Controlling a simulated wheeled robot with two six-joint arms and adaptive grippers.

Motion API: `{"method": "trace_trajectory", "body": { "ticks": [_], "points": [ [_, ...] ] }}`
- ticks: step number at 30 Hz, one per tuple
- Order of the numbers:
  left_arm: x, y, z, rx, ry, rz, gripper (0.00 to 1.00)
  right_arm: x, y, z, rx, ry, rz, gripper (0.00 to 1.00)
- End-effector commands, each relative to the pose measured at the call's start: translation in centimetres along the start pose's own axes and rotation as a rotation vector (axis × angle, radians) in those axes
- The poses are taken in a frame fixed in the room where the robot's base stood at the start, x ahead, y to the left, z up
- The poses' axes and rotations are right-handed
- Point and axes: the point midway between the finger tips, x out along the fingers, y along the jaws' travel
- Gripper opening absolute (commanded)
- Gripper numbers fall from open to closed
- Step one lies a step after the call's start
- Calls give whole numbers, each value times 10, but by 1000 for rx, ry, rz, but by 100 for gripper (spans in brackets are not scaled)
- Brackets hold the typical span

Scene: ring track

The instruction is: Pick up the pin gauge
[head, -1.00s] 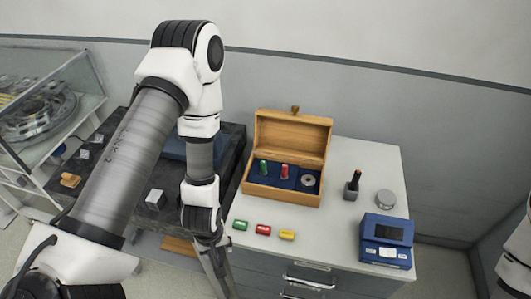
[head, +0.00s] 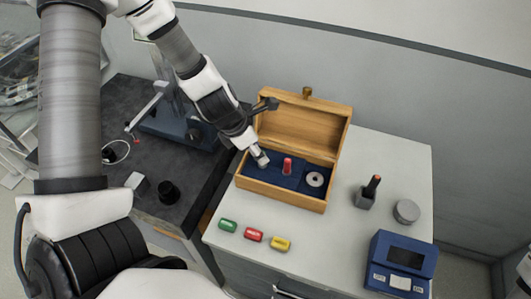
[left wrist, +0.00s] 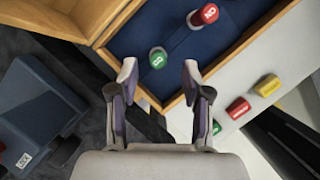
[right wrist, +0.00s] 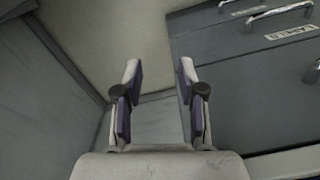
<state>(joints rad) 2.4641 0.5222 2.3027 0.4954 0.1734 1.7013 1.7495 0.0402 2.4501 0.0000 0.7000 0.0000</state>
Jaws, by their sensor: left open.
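An open wooden box (head: 283,198) with a blue inlay stands on the white-topped cabinet. In it are a red-capped pin (head: 287,167) and a metal ring (head: 315,179). A green-capped pin (left wrist: 157,58) shows in the left wrist view, beyond and roughly between my left fingertips; the gripper hides it in the head view. The red cap also shows there (left wrist: 205,14). I cannot tell which pin is the pin gauge. My left gripper (head: 260,158) is over the box's left part, open and empty. My right gripper (right wrist: 160,72) is open and empty beside the cabinet front.
Green (head: 228,225), red (head: 254,235) and yellow (head: 280,244) tags lie in front of the box. To the right are a dark block with a red-tipped piece (head: 366,195), a grey disc (head: 406,211) and a blue device (head: 400,264). The raised lid (head: 303,123) stands behind.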

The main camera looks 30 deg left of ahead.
Motion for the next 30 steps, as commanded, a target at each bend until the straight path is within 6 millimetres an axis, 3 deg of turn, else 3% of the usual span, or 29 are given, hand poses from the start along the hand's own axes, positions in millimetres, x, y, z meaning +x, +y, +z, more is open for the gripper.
{"method": "trace_trajectory", "body": {
  "ticks": [3, 6, 16, 20, 30],
  "points": [
    [29, 0, -4, 5, 3, 1, 48, 28, 0, 0, 0, 0, 0, 40],
    [44, 1, -3, 5, 1, 1, 48, 45, 0, 0, 0, 0, 0, 40],
    [46, 0, 1, 3, 1, -1, 48, 47, 0, 0, 0, 1, 0, 40],
    [46, 0, 1, 3, 1, -1, 2, 47, 0, 0, 0, 1, 0, 40],
    [46, 0, 0, 3, 2, -1, 0, 47, 0, 0, 0, 1, 0, 40]
  ]
}}
